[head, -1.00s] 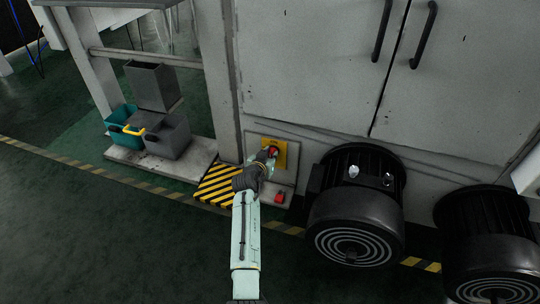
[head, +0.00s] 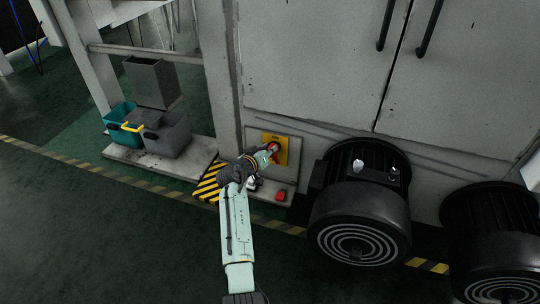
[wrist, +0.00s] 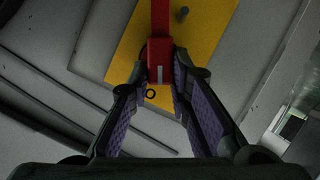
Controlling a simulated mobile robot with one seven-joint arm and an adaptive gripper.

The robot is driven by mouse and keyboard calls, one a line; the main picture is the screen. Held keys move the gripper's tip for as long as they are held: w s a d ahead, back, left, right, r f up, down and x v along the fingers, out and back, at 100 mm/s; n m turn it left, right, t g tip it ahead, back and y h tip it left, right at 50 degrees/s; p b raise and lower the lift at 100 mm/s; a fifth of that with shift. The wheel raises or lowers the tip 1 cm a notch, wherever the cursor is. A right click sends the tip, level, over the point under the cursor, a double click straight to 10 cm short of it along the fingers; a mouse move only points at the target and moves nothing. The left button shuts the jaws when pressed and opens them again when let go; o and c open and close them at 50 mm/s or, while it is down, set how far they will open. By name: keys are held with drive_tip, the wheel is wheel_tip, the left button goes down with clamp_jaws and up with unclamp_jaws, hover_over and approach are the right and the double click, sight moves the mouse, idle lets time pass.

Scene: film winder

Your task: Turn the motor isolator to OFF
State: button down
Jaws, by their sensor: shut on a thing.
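The motor isolator is a yellow plate (head: 282,153) with a red handle (head: 273,146), low on the grey machine wall. In the wrist view the yellow plate (wrist: 205,38) lies tilted behind the red handle (wrist: 160,48), which has a pale mark near its end. My gripper (head: 267,153) is at the handle. In the wrist view my gripper (wrist: 160,82) has its two purple-padded fingers on either side of the handle's end, shut on it. The gripper hides part of the plate in the head view, and I cannot read the handle's position.
A small red block (head: 281,195) is just below the plate. Black motors (head: 358,210) stand close on the right. Yellow-black hazard striping (head: 207,184) is on the left, with a grey bin (head: 166,135) and a teal bin (head: 119,117) beyond. The floor in front is clear.

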drive_tip(key=shift+w+a+f+n+t+h+b, duration=0.1)
drive_tip(key=shift+a+f+n+t+h+b, duration=0.15)
drive_tip(key=shift+n+h+b, duration=0.9)
drive_tip(key=shift+a+f+n+t+h+b, duration=0.15)
drive_tip(key=shift+f+n+h+b, duration=0.35)
drive_tip(key=shift+n+b, duration=1.2)
drive_tip(key=shift+w+a+f+n+t+h+b, duration=0.15)
drive_tip(key=shift+n+h+b, duration=0.75)
drive_tip(key=shift+n, duration=1.15)
drive_tip(key=shift+s+d, duration=0.1)
drive_tip(key=c, duration=1.5)
unclamp_jaws()
drive_tip(key=v, duration=0.7)
drive_tip(key=shift+s, duration=0.2)
